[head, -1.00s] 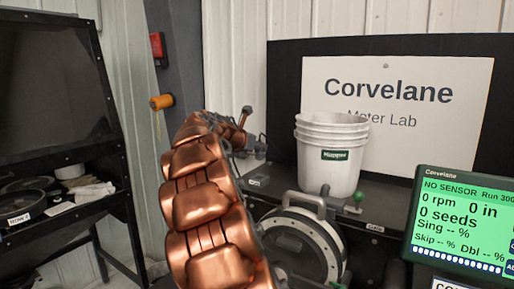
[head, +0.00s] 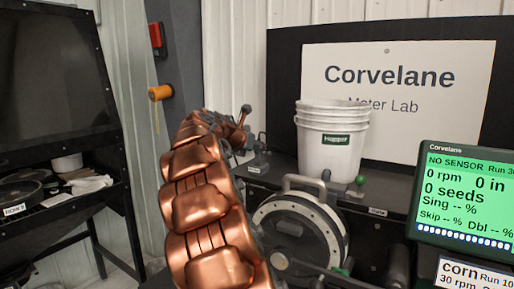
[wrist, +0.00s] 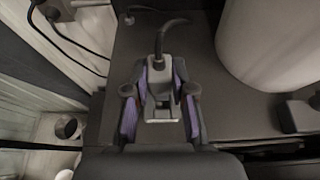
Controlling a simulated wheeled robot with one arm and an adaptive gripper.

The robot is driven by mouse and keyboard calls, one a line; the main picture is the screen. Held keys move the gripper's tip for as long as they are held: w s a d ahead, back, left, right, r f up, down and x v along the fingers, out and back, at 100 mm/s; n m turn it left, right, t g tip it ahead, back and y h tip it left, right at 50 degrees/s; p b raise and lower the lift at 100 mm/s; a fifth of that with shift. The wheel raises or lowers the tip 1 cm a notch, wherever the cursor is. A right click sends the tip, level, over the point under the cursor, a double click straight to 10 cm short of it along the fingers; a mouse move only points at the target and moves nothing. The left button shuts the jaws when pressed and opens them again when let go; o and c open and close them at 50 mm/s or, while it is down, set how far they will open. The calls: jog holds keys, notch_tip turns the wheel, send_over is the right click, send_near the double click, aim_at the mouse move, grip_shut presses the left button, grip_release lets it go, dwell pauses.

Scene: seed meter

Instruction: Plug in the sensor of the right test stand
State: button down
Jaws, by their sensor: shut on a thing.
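In the wrist view my gripper (wrist: 160,92) has its purple-padded fingers on both sides of a grey plug (wrist: 160,78). It is shut on this plug, and a dark cable (wrist: 172,24) curves from its far end. The plug is over the dark bench top; I cannot tell whether it touches it. In the head view my copper arm hides most of the gripper. The seed meter (head: 300,235), a round disc housing with a grey handle, stands right of my arm. The monitor (head: 465,200) at the right reads "NO SENSOR". The socket is not clearly visible.
A white bucket stack (head: 332,140) stands on the bench (head: 385,190) right of my gripper; it also shows in the wrist view (wrist: 275,45). A black rack (head: 70,130) stands at the left. A sign (head: 400,85) is behind. Another cable lies at the wrist view's upper left.

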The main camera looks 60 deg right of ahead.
aim_at(257, 157)
jog(key=shift+f+b, duration=0.35)
jog(key=shift+f, duration=1.1)
jog(key=shift+p, duration=0.6)
jog(key=shift+f, duration=0.45)
dwell(0.5)
jog(key=c, duration=0.9)
grip_release()
jog(key=shift+a, duration=0.2)
jog(key=v, duration=1.1)
jog(key=shift+a, duration=0.35)
jog(key=shift+s+r, duration=0.1)
jog(key=shift+r, duration=0.05)
